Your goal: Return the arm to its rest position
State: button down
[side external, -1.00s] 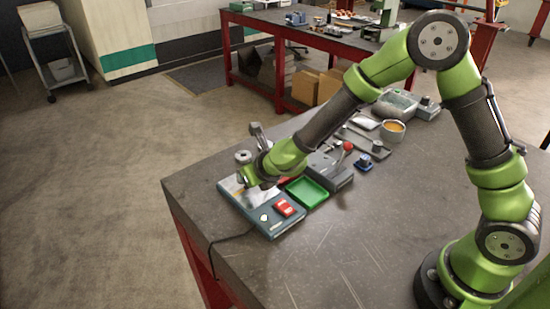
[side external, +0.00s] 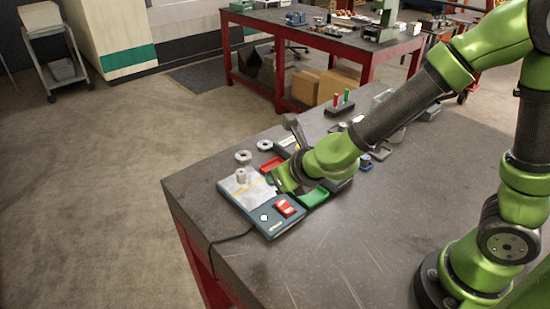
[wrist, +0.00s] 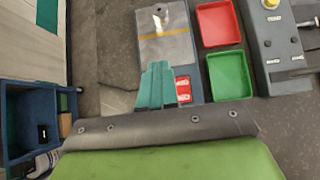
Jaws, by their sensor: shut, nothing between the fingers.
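My gripper (wrist: 157,86) shows in the wrist view as teal fingers close together, with nothing between them. In the side external view my gripper (side external: 278,182) hangs at the right edge of the hot-plate-like device (side external: 265,222), partly hidden by my wrist. I cannot tell its exact height above it. The device has a pale metal top with a yellow line and a red switch (side external: 285,208). A small metal cylinder (side external: 240,175) stands on its top. The device's pale top also shows in the wrist view (wrist: 165,48), ahead of the fingers.
A red tray (side external: 271,164) and a green tray (side external: 314,197) lie beside the device. Two pale rings (side external: 243,157) (side external: 264,145) sit behind it. A holder (side external: 340,110) with red and green handles stands farther back. The table's front right is clear.

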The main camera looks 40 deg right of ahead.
jog(key=s+d+r+m+g+h, duration=0.2)
jog(key=s+d+m, duration=0.3)
jog(key=m, duration=0.7)
jog(key=s+d+r+m+g+h, duration=0.1)
jog(key=s+d+r+m, duration=0.15)
jog(key=d+m, duration=0.6)
jog(key=s+a+r+m+y, duration=0.1)
jog(key=s+r+m, duration=0.3)
jog(key=m, duration=0.5)
jog(key=s+a+r+m+t+y, duration=0.1)
jog(key=s+r+m+y, duration=0.3)
jog(key=m, duration=0.6)
jog(key=shift+a+r, duration=0.3)
jog(key=shift+r, duration=0.1)
